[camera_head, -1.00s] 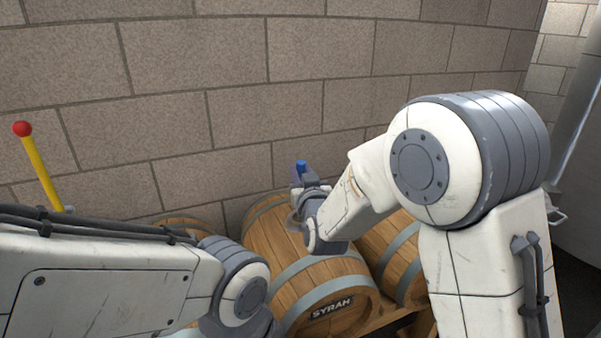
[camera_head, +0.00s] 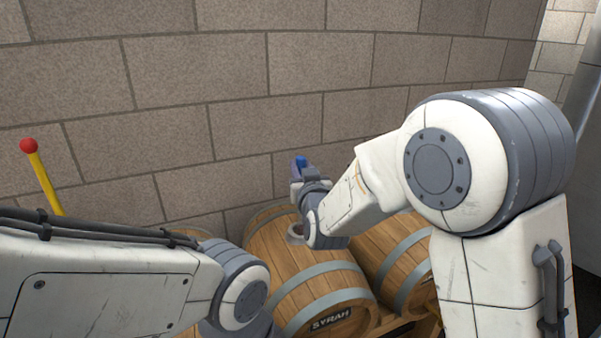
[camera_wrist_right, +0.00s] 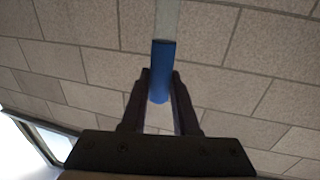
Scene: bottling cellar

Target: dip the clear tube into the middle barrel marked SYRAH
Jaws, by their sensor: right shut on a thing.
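The barrel marked SYRAH (camera_head: 320,285) lies on its side at the bottom centre of the head view. A pale ring (camera_head: 295,234), seemingly around its top opening, is partly hidden by my right wrist. My right gripper (camera_head: 300,170) is above the far part of this barrel. In the right wrist view my right gripper (camera_wrist_right: 160,88) is shut on the blue grip of the clear tube (camera_wrist_right: 167,18). The blue grip (camera_head: 301,161) also shows in the head view; the tube's lower end cannot be made out there. My left gripper is out of view.
Another barrel (camera_head: 395,255) lies close on the right, and one (camera_head: 197,233) on the left is mostly behind my left arm. A stone block wall (camera_head: 250,80) stands just behind. A yellow rod with a red ball (camera_head: 42,180) stands at the left.

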